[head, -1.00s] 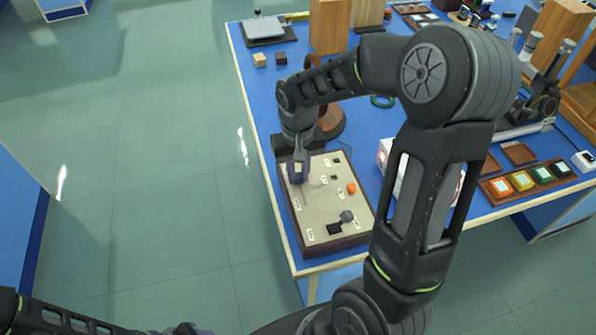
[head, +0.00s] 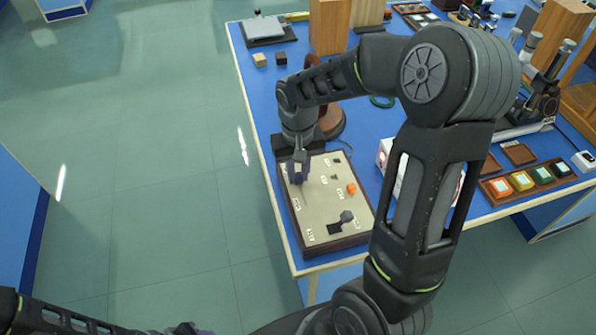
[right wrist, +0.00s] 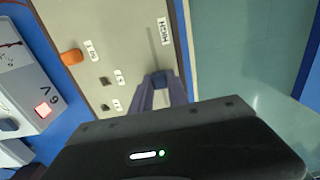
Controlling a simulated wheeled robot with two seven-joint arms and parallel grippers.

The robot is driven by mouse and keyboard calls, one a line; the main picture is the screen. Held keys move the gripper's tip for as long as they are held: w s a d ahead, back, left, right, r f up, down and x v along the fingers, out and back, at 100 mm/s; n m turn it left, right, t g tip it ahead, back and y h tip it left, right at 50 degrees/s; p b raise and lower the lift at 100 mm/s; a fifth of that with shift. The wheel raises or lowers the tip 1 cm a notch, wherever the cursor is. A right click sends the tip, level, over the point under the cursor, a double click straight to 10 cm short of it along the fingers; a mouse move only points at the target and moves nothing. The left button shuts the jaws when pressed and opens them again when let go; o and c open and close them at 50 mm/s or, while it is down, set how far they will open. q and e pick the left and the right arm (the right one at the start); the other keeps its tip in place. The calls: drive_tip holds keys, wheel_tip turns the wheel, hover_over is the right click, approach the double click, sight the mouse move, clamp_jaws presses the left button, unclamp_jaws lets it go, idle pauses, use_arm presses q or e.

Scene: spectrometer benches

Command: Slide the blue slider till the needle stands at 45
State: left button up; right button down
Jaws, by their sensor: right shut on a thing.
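My right gripper (head: 297,178) reaches down onto the far left part of a beige control panel (head: 318,205) in a dark frame. In the right wrist view its fingers (right wrist: 160,82) are shut on a small dark bluish knob (right wrist: 160,77), which I take for the blue slider. A thin groove runs from it along the panel, near a label reading HIGH. A meter box (right wrist: 22,82) with a lit red square shows partly at the left of that view. Its needle reading cannot be made out. My left arm shows at the bottom left of the head view; its fingers are not clear.
The panel also bears an orange knob (head: 351,188), a dark grey knob (head: 346,216) and small black switches. A tray of coloured blocks (head: 522,182) stands on the blue bench at the right. Open floor lies left of the bench.

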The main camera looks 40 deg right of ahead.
sight(299, 178)
idle(0.3)
drive_tip(key=shift+s+a, duration=0.1)
drive_tip(key=shift+s, duration=0.3)
drive_tip(key=c, duration=1.3)
unclamp_jaws()
drive_tip(key=shift+r, duration=0.15)
wheel_tip(299, 178, up, 8)
drive_tip(key=shift+f+b, duration=0.2)
drive_tip(key=shift+b, duration=0.3)
